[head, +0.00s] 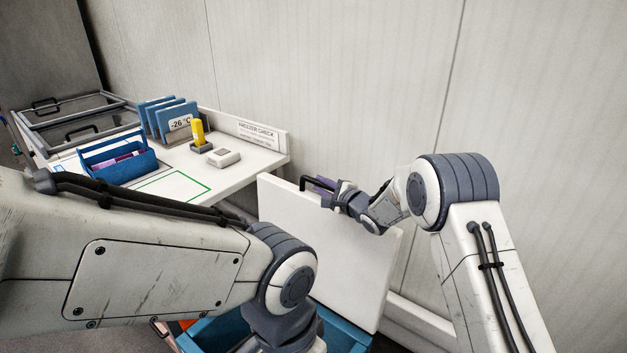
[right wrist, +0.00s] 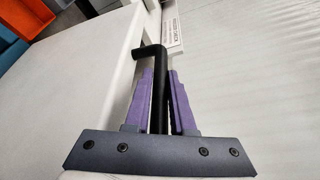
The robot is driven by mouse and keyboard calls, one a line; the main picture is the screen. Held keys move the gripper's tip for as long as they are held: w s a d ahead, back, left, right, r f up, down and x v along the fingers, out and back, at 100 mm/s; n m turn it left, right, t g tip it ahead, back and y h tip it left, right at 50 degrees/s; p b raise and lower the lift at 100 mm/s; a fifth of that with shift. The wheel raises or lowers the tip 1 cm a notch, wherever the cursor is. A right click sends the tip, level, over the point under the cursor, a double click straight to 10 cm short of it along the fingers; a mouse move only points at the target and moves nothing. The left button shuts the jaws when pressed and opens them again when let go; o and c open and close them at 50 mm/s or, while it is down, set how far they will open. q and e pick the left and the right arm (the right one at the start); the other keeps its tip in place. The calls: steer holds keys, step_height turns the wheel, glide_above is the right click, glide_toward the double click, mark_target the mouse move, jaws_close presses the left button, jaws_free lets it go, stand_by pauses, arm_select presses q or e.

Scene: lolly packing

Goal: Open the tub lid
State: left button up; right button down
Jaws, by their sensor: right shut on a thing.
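The white tub lid (head: 318,240) stands steeply raised at the back of the blue tub (head: 345,335), whose rim shows at the bottom of the head view. My right gripper (head: 324,185) is at the lid's upper edge, with its purple fingers shut on the black lid handle (head: 304,182). In the right wrist view the black handle (right wrist: 160,95) runs between the two purple fingers, beside the white lid (right wrist: 85,75). My left arm crosses the front of the head view; its gripper is out of sight. Most of the tub's inside is hidden.
Left of the lid, a white table (head: 240,179) holds a blue basket (head: 118,162), blue panels with a -26 °C sign (head: 180,122), a yellow device (head: 198,133) and a small grey-white block (head: 223,158). A pale wall (head: 350,80) stands close behind the lid.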

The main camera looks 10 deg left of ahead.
steer(key=shift+w+d+f, duration=0.15)
steer(key=shift+w, duration=0.4)
arm_select(q)
steer(key=shift+w+a+r, duration=0.2)
steer(key=shift+w+a, duration=0.05)
steer(key=shift+w, duration=0.25)
arm_select(e)
steer(key=shift+w+d+f, duration=0.1)
steer(key=shift+d, duration=0.05)
steer(key=c, duration=0.8)
jaws_free()
steer(key=shift+d, duration=0.25)
steer(key=shift+o, duration=0.2)
steer(key=b+v, duration=0.1)
steer(key=v, duration=0.9)
steer(key=shift+d, duration=0.1)
arm_select(q)
steer(key=shift+f, duration=0.65)
